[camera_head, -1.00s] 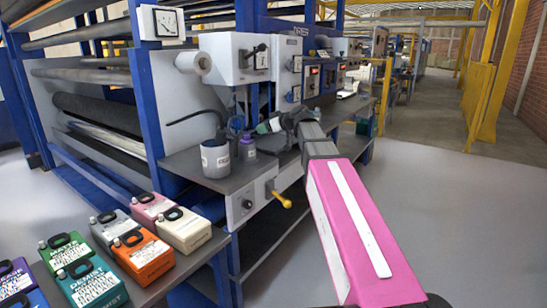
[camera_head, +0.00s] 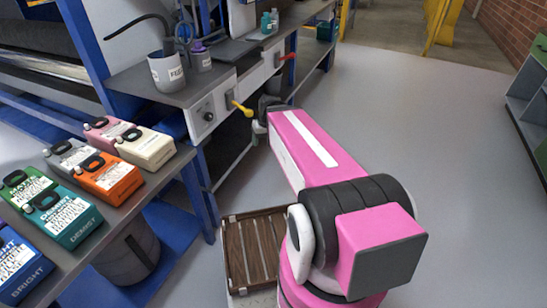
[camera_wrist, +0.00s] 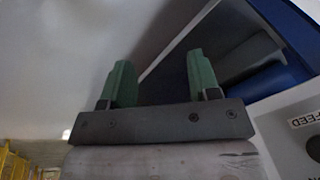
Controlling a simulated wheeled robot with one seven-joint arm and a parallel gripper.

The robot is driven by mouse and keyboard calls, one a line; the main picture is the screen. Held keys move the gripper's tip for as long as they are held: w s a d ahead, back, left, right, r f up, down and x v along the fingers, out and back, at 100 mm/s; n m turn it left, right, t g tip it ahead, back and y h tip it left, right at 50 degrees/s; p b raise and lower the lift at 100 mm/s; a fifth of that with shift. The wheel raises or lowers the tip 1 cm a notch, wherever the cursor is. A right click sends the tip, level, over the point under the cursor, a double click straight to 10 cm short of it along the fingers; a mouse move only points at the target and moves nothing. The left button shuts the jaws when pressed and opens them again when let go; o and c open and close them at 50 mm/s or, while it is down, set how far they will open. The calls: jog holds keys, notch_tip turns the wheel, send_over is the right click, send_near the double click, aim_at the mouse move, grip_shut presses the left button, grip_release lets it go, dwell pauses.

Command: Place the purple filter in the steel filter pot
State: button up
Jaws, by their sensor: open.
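A grey metal-looking pot (camera_head: 165,72) with a white label stands on the machine's grey shelf in the head view, with a dark bent tube above it. Just right of it stands a small grey container with a purple top (camera_head: 200,58); I cannot tell for sure whether this is the purple filter. In the wrist view my gripper (camera_wrist: 160,80) has its two green fingers wide apart, with nothing between them. In the head view my arm reaches toward the machine's front, and its far end is below and right of the pot, apart from it. Neither object shows clearly in the wrist view.
Several coloured jugs (camera_head: 104,176) stand on the bench at left. A yellow lever (camera_head: 241,108) and a red lever (camera_head: 288,56) stick out of the machine's front panel. Small teal bottles (camera_head: 268,22) stand farther back. A wooden slatted crate (camera_head: 252,250) sits low beside my arm.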

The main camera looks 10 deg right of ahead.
jog(key=s+d+f+m+g+h, duration=0.1)
jog(key=s+d+f, duration=0.2)
jog(key=s, duration=0.3)
jog(key=shift+s+f+m+g+h, duration=0.15)
jog(key=shift+f+m+g+h, duration=0.2)
jog(key=shift+f, duration=0.45)
dwell(0.4)
